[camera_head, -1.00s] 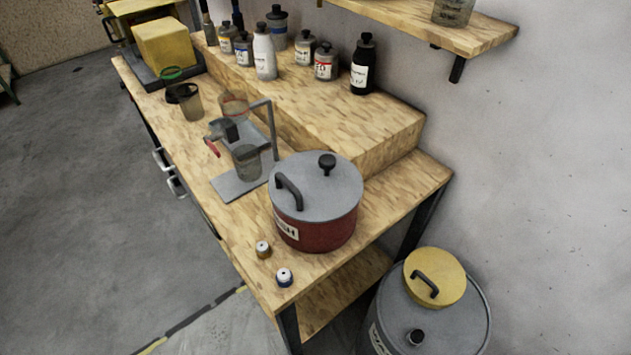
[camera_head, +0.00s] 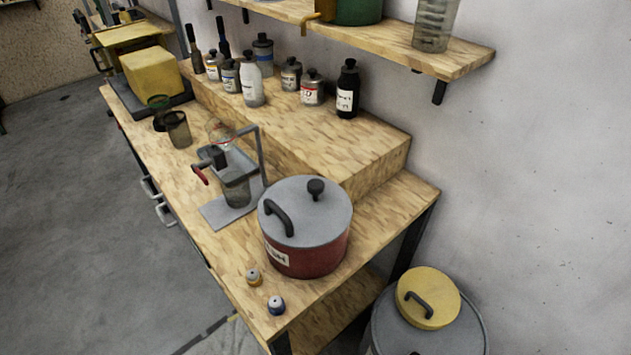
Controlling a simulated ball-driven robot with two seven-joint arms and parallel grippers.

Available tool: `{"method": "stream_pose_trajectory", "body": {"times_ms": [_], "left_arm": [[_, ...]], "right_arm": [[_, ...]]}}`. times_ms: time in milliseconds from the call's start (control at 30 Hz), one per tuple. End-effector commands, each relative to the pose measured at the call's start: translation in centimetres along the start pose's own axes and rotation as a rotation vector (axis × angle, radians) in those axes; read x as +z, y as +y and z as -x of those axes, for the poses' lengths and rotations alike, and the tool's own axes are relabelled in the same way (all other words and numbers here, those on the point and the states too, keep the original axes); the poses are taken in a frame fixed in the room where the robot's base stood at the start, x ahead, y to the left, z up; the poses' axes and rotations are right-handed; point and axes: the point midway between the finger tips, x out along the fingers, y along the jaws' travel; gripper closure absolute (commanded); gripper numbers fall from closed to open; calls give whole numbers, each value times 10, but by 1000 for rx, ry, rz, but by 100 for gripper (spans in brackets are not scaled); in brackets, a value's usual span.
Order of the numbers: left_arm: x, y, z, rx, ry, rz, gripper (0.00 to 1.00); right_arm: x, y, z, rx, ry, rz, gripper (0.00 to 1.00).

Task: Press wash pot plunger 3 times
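The wash pot (camera_head: 306,258) is a red round pot with a grey lid (camera_head: 318,222), standing upright near the front right end of the wooden bench. A white label, partly readable, is on its side. A black curved handle (camera_head: 279,217) is on the left of the lid. The plunger, a black round knob (camera_head: 316,188), stands up near the back of the lid. Nothing touches the pot from above. Neither of my grippers is in view.
Two small capped vials (camera_head: 276,305) stand in front of the pot. A grey stand with a glass vessel (camera_head: 236,188) is close behind it to the left. Bottles (camera_head: 252,84) line the raised step. A grey bin (camera_head: 465,330) with a yellow lid (camera_head: 428,297) stands on the floor at right.

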Motion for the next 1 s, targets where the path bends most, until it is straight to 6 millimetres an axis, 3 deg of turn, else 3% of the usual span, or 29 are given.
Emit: {"method": "stream_pose_trajectory", "body": {"times_ms": [33, 167, 200, 1000], "left_arm": [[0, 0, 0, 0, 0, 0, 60], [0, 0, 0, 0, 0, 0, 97], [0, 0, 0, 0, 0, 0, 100], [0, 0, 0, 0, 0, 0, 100]], "right_arm": [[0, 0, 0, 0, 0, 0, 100], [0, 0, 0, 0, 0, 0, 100], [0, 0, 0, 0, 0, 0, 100], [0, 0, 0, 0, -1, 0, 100]]}}
